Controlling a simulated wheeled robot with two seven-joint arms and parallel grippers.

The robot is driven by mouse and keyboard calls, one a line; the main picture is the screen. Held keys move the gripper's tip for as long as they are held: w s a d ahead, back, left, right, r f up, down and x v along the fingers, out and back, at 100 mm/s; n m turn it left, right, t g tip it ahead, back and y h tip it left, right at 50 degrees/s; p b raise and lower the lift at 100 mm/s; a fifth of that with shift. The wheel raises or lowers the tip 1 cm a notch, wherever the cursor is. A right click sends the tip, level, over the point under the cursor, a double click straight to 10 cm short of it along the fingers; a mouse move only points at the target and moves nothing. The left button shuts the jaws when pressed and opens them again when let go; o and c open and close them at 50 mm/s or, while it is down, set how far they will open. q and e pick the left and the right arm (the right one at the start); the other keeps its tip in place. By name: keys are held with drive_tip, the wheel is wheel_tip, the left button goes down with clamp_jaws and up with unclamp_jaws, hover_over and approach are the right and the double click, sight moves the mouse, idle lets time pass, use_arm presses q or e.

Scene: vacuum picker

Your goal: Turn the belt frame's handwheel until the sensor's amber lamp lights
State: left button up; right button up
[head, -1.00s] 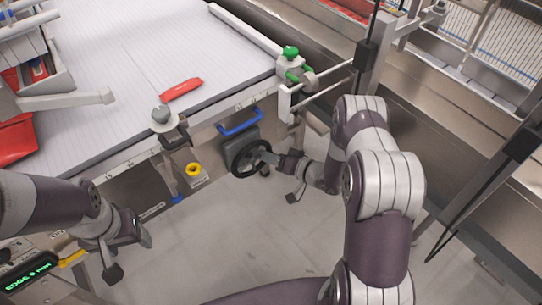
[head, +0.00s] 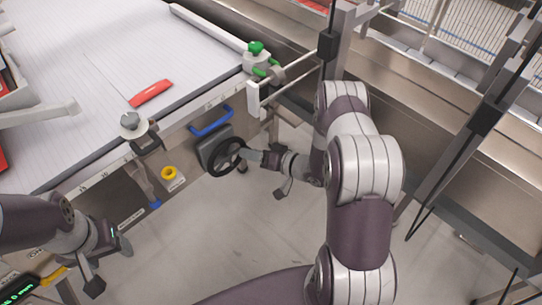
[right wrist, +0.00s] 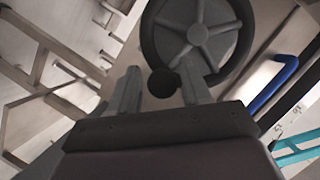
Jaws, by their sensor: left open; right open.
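The black handwheel (head: 227,157) is on the side of the belt frame (head: 200,112), below a blue handle. In the right wrist view the spoked handwheel (right wrist: 200,32) fills the top centre. Its dark round knob (right wrist: 163,82) sits between my right fingers, with gaps visible on both sides. My right gripper (head: 264,173) is open beside the wheel; it also shows in the right wrist view (right wrist: 160,92). My left gripper (head: 110,267) is open and empty at lower left. A grey domed fitting (head: 130,121) stands at the belt edge. I see no lit amber lamp.
A red tool-like piece (head: 151,93) lies on the white belt (head: 90,60). A blue handle (head: 211,121), a yellow ring (head: 169,173) and a green knob (head: 256,47) are on the frame. A green-lettered display (head: 18,288) is at lower left. Floor between my arms is clear.

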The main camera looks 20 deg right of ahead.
drive_tip(key=p+v, duration=0.1)
drive_tip(key=v, duration=0.8)
drive_tip(key=shift+s+d+r, duration=0.2)
drive_tip(key=shift+d, duration=0.05)
idle(0.5)
